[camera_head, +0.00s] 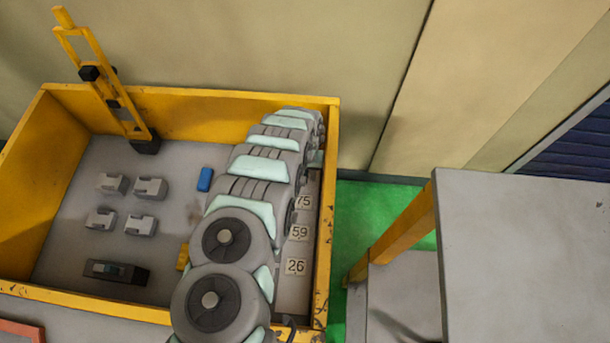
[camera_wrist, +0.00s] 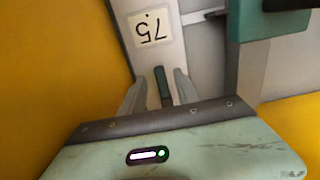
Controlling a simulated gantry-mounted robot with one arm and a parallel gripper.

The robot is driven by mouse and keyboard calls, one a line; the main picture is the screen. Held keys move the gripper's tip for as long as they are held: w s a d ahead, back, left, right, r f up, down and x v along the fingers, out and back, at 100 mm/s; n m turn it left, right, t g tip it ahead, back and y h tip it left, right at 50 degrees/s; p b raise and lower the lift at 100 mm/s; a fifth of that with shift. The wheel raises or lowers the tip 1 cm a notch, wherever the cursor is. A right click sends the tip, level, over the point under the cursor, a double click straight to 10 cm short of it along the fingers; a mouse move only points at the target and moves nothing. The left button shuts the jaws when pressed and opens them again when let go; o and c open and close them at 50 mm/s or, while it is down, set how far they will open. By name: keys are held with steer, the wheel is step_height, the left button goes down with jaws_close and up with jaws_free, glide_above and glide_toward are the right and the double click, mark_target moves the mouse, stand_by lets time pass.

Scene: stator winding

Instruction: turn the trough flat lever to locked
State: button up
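In the wrist view, my gripper (camera_wrist: 160,92) has its two grey fingers apart. A small dark green lever-like piece (camera_wrist: 163,84) shows in the gap between them, with no clear contact on either finger. It lies below the label marked 75 (camera_wrist: 152,25), which appears upside down on a pale grey strip. In the head view, my arm hides the gripper and the lever; the label 75 (camera_head: 303,202) shows just right of the arm. I cannot tell the lever's locked or unlocked position.
A yellow-walled tray (camera_head: 205,98) surrounds the work area. Labels 59 (camera_head: 299,233) and 26 (camera_head: 295,267) lie nearer. Left are several grey blocks (camera_head: 150,187), a blue piece (camera_head: 205,180), a dark box (camera_head: 116,271) and a yellow frame (camera_head: 104,75). A grey table (camera_head: 530,250) stands right.

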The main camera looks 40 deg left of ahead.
steer(key=shift+f, duration=0.75)
jaws_close()
stand_by(1.1)
